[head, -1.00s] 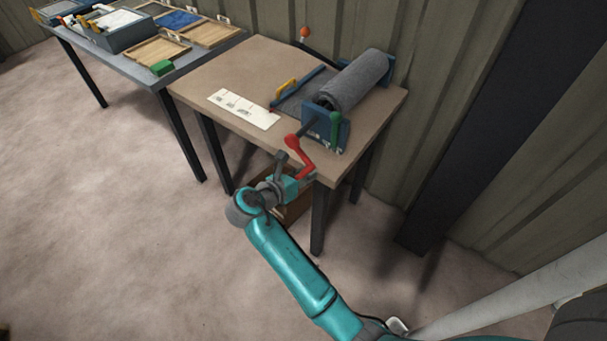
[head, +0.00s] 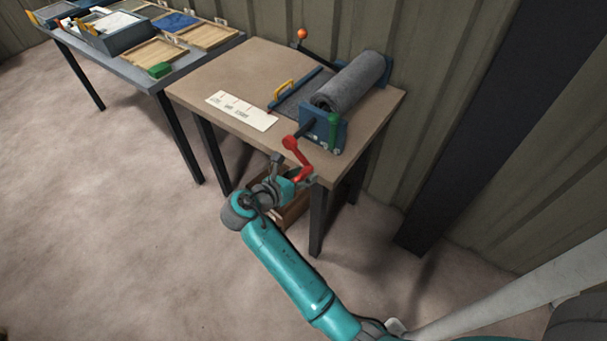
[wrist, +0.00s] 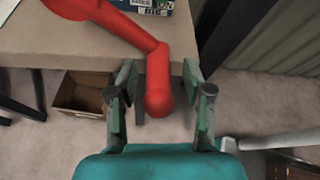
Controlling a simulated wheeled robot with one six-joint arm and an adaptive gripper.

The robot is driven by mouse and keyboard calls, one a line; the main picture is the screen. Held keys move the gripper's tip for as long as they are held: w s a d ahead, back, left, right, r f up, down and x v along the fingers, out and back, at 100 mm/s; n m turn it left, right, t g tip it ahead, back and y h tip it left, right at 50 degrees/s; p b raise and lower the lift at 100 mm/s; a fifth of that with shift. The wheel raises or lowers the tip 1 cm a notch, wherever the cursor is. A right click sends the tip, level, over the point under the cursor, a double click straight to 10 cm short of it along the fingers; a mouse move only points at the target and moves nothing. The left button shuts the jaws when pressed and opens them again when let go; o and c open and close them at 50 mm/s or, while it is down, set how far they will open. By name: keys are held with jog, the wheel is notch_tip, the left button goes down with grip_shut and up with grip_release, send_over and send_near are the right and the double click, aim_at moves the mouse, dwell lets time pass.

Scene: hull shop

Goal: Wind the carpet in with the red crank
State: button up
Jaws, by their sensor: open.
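The red crank (head: 297,160) sticks out from the near end of the blue roller stand (head: 326,131) on the brown table. Its arm slants down to the right and ends in a knob. The grey carpet (head: 352,83) is rolled on the stand's roller, with a flat part lying to its left. My gripper (head: 304,184) is at the crank's lower end, by the table's front edge. In the wrist view my gripper (wrist: 160,98) is open, with the red crank's knob (wrist: 159,97) between its two fingers and gaps visible on both sides.
A green lever (head: 334,128) stands on the stand's near end. A white card (head: 241,110) lies on the table, near a yellow handle (head: 284,89). A brown wooden box (wrist: 82,93) is below the table. A grey table (head: 140,73) with trays stands at the left.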

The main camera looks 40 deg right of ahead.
jog(key=v, duration=1.1)
jog(key=s+d+f+m+t+y, duration=0.1)
jog(key=s+d+f+t+y, duration=0.15)
jog(key=f, duration=0.35)
jog(key=s+d+f+t+y, duration=0.1)
jog(key=s+f+t+y, duration=0.1)
jog(key=s+f, duration=0.35)
jog(key=s+a+f+m+t+y, duration=0.1)
jog(key=s+a+f+m+y, duration=0.2)
jog(key=s, duration=0.4)
jog(key=s+a+f+m+t+y, duration=0.1)
jog(key=s+f+m+t+y, duration=0.2)
jog(key=s, duration=0.4)
jog(key=s+a+r+m+t+y, duration=0.2)
jog(key=s+r+m+t, duration=0.1)
jog(key=s+r+m, duration=1.3)
jog(key=shift+a+r+y, duration=0.25)
jog(key=shift+r+y, duration=0.1)
jog(key=shift+r, duration=0.4)
